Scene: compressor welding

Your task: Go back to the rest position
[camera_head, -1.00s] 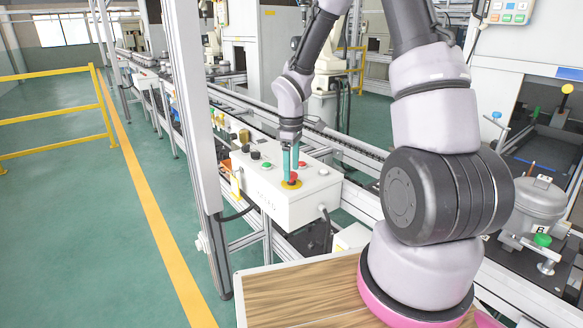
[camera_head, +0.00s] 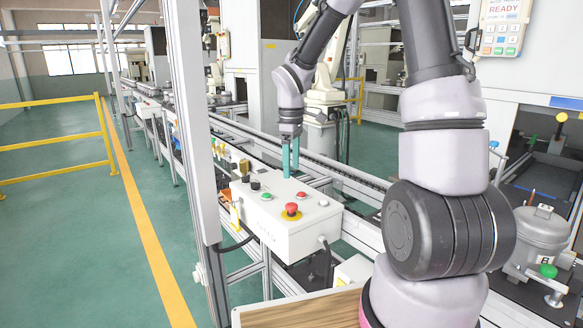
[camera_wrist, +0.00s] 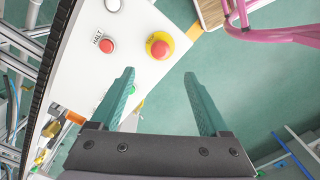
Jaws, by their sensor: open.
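My gripper (camera_head: 290,172) is open and empty, with teal fingers pointing down just above the far side of the white control box (camera_head: 290,236). In the wrist view my gripper (camera_wrist: 162,85) shows both fingers spread apart with nothing between them. The red emergency button on its yellow ring (camera_head: 291,210) is clear of the fingers in the head view. It also shows in the wrist view (camera_wrist: 159,46), beyond the fingertips. A smaller red button (camera_wrist: 106,46) labelled HALT sits to its left there.
An upright metal post (camera_head: 190,130) stands left of the box. The conveyor rail (camera_head: 345,178) runs behind it. A grey compressor (camera_head: 540,235) sits in a fixture at the right. Yellow railings (camera_head: 55,142) and open green floor (camera_head: 75,240) lie to the left.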

